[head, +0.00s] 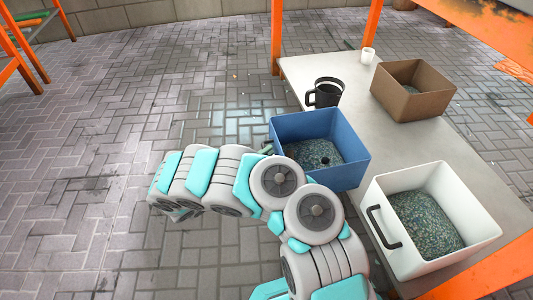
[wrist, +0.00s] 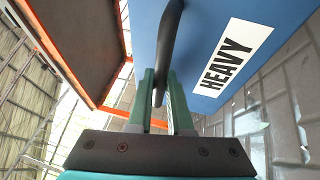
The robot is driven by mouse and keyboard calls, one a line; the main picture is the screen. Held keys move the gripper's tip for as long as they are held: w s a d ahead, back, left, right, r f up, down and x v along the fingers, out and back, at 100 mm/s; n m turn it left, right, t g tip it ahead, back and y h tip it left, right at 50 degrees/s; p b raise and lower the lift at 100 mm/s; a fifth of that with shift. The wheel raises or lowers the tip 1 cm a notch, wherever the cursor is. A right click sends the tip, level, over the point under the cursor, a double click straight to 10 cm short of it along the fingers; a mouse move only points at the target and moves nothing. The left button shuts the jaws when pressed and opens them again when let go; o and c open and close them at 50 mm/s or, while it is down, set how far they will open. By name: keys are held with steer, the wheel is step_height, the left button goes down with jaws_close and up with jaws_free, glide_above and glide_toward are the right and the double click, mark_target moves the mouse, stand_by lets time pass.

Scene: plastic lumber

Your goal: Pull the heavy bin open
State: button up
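The heavy bin is the blue box with a white HEAVY label (wrist: 224,64) in the wrist view. In the head view the blue bin (head: 345,128) holds grey-green granules and juts past the left edge of the tabletop. Its black handle (wrist: 169,42) runs between the two green fingers of my gripper (wrist: 162,88), close against both. My gripper looks shut on this handle. In the head view my arm hides most of the gripper and the bin's handle side.
A white bin (head: 474,218) with a black handle and a brown bin (head: 423,76) stand on the grey table (head: 350,66). A black mug (head: 327,92) and a small white cup (head: 368,55) are near its far edge. Brick floor (head: 150,100) at left is clear.

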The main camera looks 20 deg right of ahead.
steer(key=o, duration=0.5)
steer(key=shift+c, duration=0.2)
steer(key=shift+a, duration=0.1)
steer(key=v, duration=0.7)
steer(key=shift+a+p, duration=0.25)
steer(key=shift+p, duration=0.05)
steer(key=shift+s+f, duration=0.1)
steer(key=shift+s, duration=0.05)
